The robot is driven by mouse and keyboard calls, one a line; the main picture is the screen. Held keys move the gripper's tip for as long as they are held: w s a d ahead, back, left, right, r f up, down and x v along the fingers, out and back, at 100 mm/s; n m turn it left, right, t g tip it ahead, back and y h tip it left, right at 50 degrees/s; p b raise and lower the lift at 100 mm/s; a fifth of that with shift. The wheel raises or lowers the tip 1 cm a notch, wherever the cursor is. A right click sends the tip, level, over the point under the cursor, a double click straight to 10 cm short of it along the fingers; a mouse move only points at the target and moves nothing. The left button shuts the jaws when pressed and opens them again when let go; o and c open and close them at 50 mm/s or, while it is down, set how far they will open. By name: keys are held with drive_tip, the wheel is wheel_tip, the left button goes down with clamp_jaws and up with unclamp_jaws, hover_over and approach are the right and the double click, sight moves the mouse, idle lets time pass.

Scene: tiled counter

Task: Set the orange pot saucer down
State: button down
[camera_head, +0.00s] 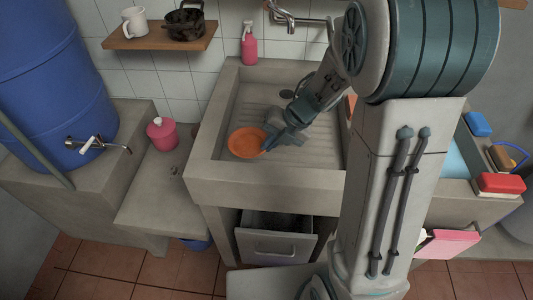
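The orange pot saucer (246,142) is a shallow round dish in the left part of the grey concrete sink basin (313,146). My gripper (269,139) is at the saucer's right edge and overlaps its rim in the picture. The fingers are small and partly merge with each other, so I cannot tell whether they are closed on the rim. I also cannot tell whether the saucer touches the basin floor or is held a little above it. My arm hides the right part of the basin.
A pink lidded container (161,133) is on the lower bench at left, beside a blue barrel (50,80). A drawer (275,243) is open below the sink.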

sight(260, 160)
drive_tip(key=shift+w+a+f, duration=0.3)
drive_tip(key=shift+a+f, duration=0.05)
drive_tip(key=shift+f, duration=0.05)
wheel_tip(260, 160, down, 4)
drive_tip(key=shift+r+b, duration=0.1)
drive_tip(key=shift+b, duration=0.75)
drive_tip(key=c, duration=2)
unclamp_jaws()
drive_tip(key=shift+c, duration=0.2)
drive_tip(key=shift+o, duration=0.3)
